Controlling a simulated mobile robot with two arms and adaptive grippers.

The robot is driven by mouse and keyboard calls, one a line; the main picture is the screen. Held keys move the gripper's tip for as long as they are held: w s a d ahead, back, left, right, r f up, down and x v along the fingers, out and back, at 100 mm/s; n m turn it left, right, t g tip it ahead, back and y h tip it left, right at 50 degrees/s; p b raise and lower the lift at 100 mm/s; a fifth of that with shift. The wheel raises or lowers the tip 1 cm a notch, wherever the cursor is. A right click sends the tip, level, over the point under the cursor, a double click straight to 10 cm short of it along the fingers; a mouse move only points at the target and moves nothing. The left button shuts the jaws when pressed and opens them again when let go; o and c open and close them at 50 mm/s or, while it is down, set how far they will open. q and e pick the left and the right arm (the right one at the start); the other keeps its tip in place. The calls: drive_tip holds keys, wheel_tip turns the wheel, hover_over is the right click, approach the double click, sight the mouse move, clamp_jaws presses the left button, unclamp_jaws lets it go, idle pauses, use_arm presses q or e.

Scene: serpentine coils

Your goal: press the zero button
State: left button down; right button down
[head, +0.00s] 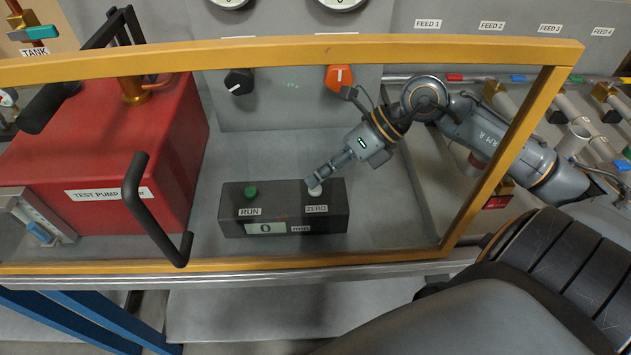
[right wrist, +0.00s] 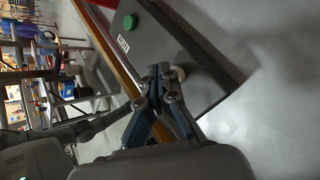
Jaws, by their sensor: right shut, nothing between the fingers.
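The dark control box (head: 283,225) stands on the grey bench behind the yellow-framed clear guard. On its top are a green RUN button (head: 251,193) and a pale ZERO button (head: 315,190). A small display on its front reads 0. My right gripper (head: 314,183) is shut and empty, its fingertips at the ZERO button, partly covering it. In the right wrist view the closed fingertips (right wrist: 160,70) are beside the pale button (right wrist: 179,73), also on the dark box (right wrist: 205,75). Whether they touch it I cannot tell. My left gripper is not in view.
The yellow-framed guard (head: 300,48) with a black handle (head: 150,210) stands in front of the box. A red test pump (head: 150,150) is at left. Black (head: 239,82) and orange (head: 339,78) knobs are on the panel behind. Bare bench lies around the box.

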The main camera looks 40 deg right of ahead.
drive_tip(key=shift+r, duration=0.1)
drive_tip(key=shift+r+p, duration=1.9)
drive_tip(key=shift+r, duration=1.05)
